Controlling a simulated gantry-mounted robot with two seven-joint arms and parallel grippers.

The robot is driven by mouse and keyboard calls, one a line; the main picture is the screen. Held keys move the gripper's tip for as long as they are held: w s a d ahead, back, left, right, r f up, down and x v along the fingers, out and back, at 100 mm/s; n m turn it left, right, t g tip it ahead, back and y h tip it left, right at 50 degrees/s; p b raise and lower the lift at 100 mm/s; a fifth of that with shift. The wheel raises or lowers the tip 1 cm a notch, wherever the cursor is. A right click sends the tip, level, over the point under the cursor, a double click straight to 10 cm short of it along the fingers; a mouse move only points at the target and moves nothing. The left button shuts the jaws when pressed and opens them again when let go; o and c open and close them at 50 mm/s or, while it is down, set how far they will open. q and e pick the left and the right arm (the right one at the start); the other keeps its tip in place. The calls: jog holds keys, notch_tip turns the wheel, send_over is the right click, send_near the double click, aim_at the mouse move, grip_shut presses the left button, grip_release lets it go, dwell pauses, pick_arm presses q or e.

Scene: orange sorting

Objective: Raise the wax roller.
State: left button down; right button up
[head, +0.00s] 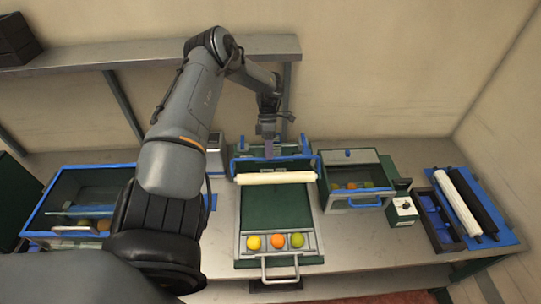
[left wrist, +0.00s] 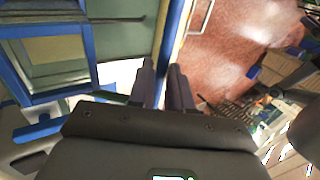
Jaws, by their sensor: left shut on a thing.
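The wax roller (head: 276,177) is a cream cylinder lying crosswise over the upper part of a dark green sorting bed (head: 275,208), between blue end arms. My left gripper (head: 268,147) is just behind the roller, fingers pointing down at the blue frame (head: 301,154). It is shut on a blue bar of that frame; the fingers partly hide the grip. In the left wrist view, the blue bar (left wrist: 172,45) passes between the fingertips (left wrist: 164,78). My right gripper is not in view.
A yellow fruit (head: 253,242), an orange (head: 278,241) and a green fruit (head: 297,240) sit in the bed's front slots. A glass-topped bin (head: 352,157) stands right, another (head: 62,190) left. A blue mat (head: 497,238) holds a white and a black roller. A shelf (head: 110,55) runs behind.

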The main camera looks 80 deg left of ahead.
pick_arm(q)
jog(key=shift+s+a+f, duration=0.15)
jog(key=shift+a+f, duration=0.3)
jog(key=shift+a, duration=0.1)
jog(key=c, duration=1.1)
grip_release()
jog(key=shift+r, duration=0.1)
jog(key=shift+r, duration=0.15)
jog(key=shift+b+v, duration=0.65)
jog(key=shift+v, duration=3.05)
jog(key=shift+d+r, duration=0.1)
jog(key=shift+d, duration=0.1)
